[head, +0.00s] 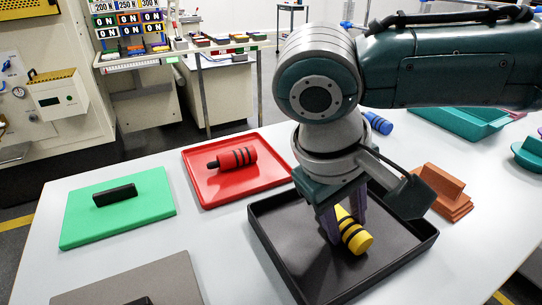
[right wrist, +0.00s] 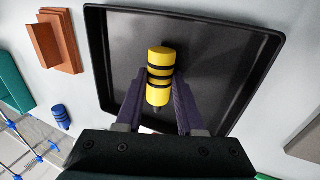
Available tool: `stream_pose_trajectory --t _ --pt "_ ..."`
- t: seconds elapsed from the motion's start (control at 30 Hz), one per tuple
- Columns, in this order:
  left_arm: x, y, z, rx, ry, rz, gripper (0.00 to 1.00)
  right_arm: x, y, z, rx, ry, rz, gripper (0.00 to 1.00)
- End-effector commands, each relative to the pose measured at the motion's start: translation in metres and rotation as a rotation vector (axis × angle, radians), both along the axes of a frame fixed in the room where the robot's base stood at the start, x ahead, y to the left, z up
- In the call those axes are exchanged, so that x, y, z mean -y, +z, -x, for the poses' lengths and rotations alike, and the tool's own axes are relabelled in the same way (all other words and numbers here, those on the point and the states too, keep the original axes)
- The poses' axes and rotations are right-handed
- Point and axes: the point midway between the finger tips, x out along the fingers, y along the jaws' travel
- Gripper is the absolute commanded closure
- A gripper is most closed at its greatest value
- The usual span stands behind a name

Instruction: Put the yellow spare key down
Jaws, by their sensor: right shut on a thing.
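The yellow spare key (head: 355,238) is a yellow cylinder with black bands. My right gripper (head: 343,214) points down over the black tray (head: 284,265) and is shut on the key, one finger on each side. In the right wrist view the key (right wrist: 160,62) lies between the two purple fingers, with the dark tray floor (right wrist: 215,70) behind it. The key is low, inside the tray's outline; I cannot tell whether it touches the floor. The gripper hides part of the key in the head view. My left gripper is not in view.
A red tray (head: 270,176) holds a red key (head: 236,159) with black bands. A green board (head: 140,220) with a black handle lies left. A brown block (head: 440,190) stands right of the black tray, a blue cylinder (head: 378,123) behind. Bare table lies between green board and black tray.

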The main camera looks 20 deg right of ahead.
Motion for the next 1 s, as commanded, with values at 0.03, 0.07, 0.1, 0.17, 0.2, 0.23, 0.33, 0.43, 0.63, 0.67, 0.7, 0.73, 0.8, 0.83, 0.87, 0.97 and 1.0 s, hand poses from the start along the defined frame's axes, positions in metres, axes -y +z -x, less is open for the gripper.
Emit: stream_pose_trajectory --t 0.03,0.07,0.1,0.17,0.2,0.23,0.33,0.43,0.63,0.67,0.7,0.73,0.8,0.83,0.87,0.97,1.0 --pt "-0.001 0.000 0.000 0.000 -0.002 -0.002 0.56 0.000 0.000 0.000 0.001 0.000 0.000 1.00" --pt "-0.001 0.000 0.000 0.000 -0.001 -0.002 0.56 0.000 0.000 0.000 0.001 0.000 0.000 1.00" --pt "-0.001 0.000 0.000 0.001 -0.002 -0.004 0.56 0.000 0.000 0.000 0.001 0.000 0.000 1.00" --pt "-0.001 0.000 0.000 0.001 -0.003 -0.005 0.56 0.000 0.000 0.000 0.001 0.000 0.000 1.00" --pt "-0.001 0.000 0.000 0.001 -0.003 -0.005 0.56 0.000 0.000 0.000 0.001 0.000 0.000 1.00" --pt "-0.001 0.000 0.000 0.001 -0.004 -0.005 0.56 0.000 0.000 0.000 0.000 0.000 0.000 1.00" --pt "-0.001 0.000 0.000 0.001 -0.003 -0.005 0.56 0.000 -0.003 0.000 0.000 0.000 0.000 1.00" --pt "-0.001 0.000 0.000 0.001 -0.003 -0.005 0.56 0.000 -0.003 0.000 0.001 0.001 0.000 0.53" --pt "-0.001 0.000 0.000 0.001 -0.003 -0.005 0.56 0.000 -0.003 0.000 0.001 0.001 -0.001 0.50" --pt "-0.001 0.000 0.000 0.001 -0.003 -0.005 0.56 -0.001 -0.003 0.000 0.000 0.001 -0.002 0.50" --pt "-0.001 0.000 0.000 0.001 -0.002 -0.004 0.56 -0.001 -0.003 0.000 0.000 0.001 -0.002 0.50" --pt "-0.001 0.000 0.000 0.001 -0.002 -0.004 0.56 -0.001 -0.002 0.000 0.000 0.001 -0.002 0.50" --pt "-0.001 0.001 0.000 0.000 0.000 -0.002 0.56 -0.001 0.002 0.000 0.000 0.001 -0.003 0.50" --pt "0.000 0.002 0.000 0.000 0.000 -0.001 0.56 -0.003 0.005 0.000 0.000 0.001 -0.004 0.50" --pt "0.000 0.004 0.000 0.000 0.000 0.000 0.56 -0.004 0.009 0.000 0.000 0.001 -0.003 0.50" --pt "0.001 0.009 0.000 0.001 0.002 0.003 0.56 -0.010 0.028 0.001 0.002 0.003 -0.004 0.50" --pt "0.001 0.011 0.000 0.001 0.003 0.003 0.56 -0.013 0.037 0.001 0.003 0.003 -0.005 0.50"
